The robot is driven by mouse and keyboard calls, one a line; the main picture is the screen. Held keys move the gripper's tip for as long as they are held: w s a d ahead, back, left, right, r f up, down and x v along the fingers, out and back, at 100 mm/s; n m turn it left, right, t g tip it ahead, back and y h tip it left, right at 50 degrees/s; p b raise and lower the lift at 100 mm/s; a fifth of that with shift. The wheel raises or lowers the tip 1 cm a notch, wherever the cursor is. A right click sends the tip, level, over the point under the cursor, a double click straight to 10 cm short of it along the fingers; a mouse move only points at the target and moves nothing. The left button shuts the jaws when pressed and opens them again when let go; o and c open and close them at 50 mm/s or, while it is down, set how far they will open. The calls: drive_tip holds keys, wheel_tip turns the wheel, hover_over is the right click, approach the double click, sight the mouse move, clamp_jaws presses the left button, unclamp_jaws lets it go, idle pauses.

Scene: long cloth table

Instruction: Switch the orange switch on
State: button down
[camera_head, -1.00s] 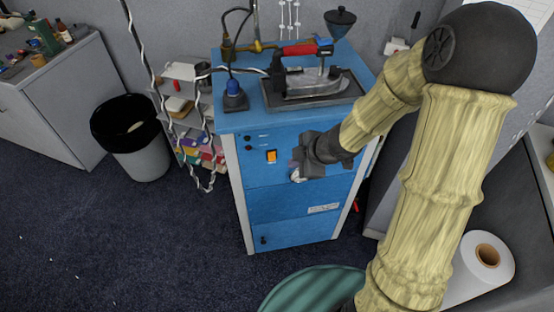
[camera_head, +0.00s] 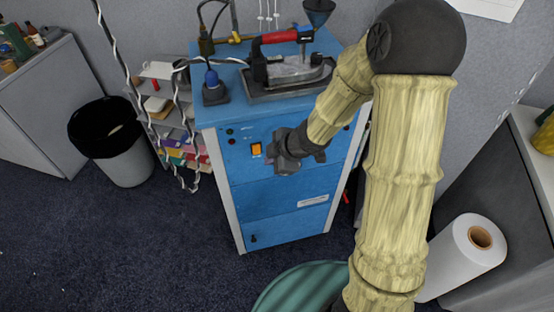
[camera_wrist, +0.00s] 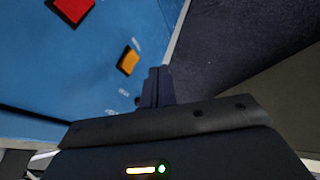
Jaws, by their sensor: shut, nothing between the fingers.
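The orange switch (camera_head: 256,149) is on the upper front panel of the blue cabinet (camera_head: 285,224), set in a dark frame. In the wrist view the orange switch (camera_wrist: 128,60) is just up and left of the fingertips. My gripper (camera_head: 271,153) is beside the switch on its right in the head view, with a small gap in the picture. In the wrist view my gripper (camera_wrist: 157,87) has its fingers together and holds nothing. Whether the fingers touch the panel, I cannot tell. The switch's on or off position is not clear.
A red switch (camera_wrist: 73,10) is on the same panel in the wrist view. An iron (camera_head: 293,70) stands on a tray on the cabinet top. A black-lined bin (camera_head: 122,160) and a shelf are at left. A white roll (camera_head: 464,254) is at lower right.

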sight(257, 149)
drive_tip(key=w+f, duration=0.1)
drive_tip(key=w+a+f, duration=0.1)
drive_tip(key=w, duration=0.1)
drive_tip(key=w+a+f, duration=0.1)
drive_tip(key=w+f, duration=0.1)
drive_tip(key=shift+w+a, duration=0.25)
